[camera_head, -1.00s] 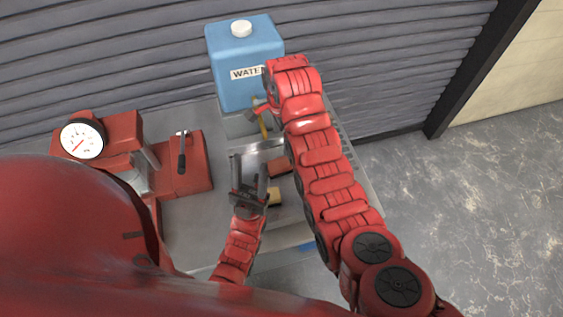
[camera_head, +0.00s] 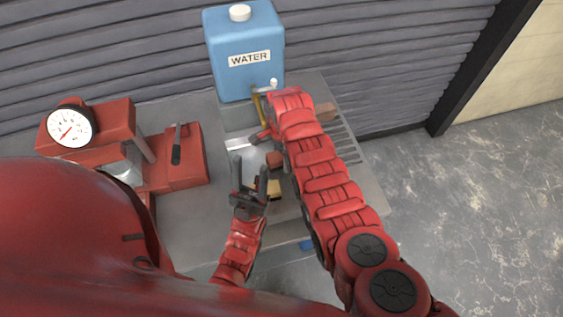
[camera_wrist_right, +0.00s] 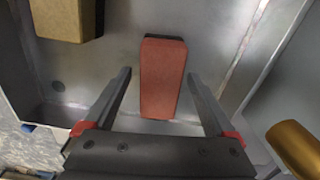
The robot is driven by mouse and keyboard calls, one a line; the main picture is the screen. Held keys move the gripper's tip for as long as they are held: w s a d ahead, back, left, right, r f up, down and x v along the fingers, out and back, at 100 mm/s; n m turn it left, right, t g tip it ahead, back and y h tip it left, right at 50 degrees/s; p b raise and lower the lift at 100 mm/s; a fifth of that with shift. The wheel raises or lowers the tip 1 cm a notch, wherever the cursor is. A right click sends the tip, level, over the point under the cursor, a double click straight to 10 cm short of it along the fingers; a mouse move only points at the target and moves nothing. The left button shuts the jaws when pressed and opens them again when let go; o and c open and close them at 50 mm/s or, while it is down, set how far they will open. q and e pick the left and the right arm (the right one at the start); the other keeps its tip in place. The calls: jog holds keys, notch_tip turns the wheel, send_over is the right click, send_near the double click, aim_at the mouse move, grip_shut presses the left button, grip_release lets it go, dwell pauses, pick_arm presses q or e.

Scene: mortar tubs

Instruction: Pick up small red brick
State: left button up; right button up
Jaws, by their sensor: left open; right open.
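The small red brick (camera_wrist_right: 163,80) lies in a grey metal tub (camera_wrist_right: 110,45). In the right wrist view it is between the two spread fingers of my right gripper (camera_wrist_right: 159,75), with a gap on each side. In the head view the brick (camera_head: 275,159) shows partly beside my right arm, which hides most of the right gripper. My left gripper (camera_head: 249,180) is open and empty, fingers pointing up the picture, left of the brick.
A tan brick (camera_wrist_right: 62,17) lies in the tub, left of the red one. A brass cylinder (camera_wrist_right: 297,148) is close to the right finger. A blue water tank (camera_head: 245,55) stands behind. A red gauge device (camera_head: 110,125) is at left. A brown brick (camera_head: 325,112) lies at right.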

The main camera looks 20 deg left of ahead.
jog(key=shift+f, duration=0.45)
jog(key=shift+r, duration=0.1)
jog(key=shift+c, duration=1)
grip_shut()
